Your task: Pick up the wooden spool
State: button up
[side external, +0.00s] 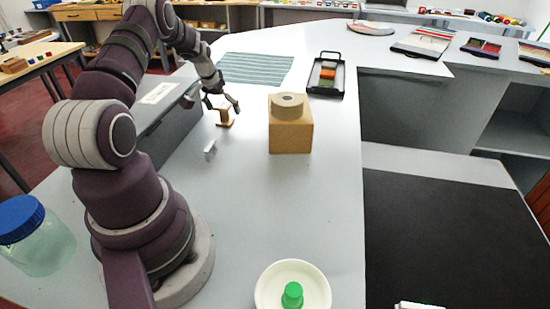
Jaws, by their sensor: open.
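The wooden spool (225,118) stands on the light grey counter, a small tan thing with a wider base. My gripper (222,106) is just above it, pointing down, with its fingers spread around or beside the spool's top. I cannot tell whether the fingers touch it. The fingers partly hide the upper part of the spool. My gripper is open.
A small grey block (210,151) lies nearer. A grey case (172,125) is at left, a striped cloth (255,69) behind, a black tray (340,84) farther right. A white bowl (268,290) holds a green object (292,294).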

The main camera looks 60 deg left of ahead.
jog(key=shift+w+f, duration=0.1)
jog(key=shift+f, duration=0.1)
jog(key=c, duration=1.2)
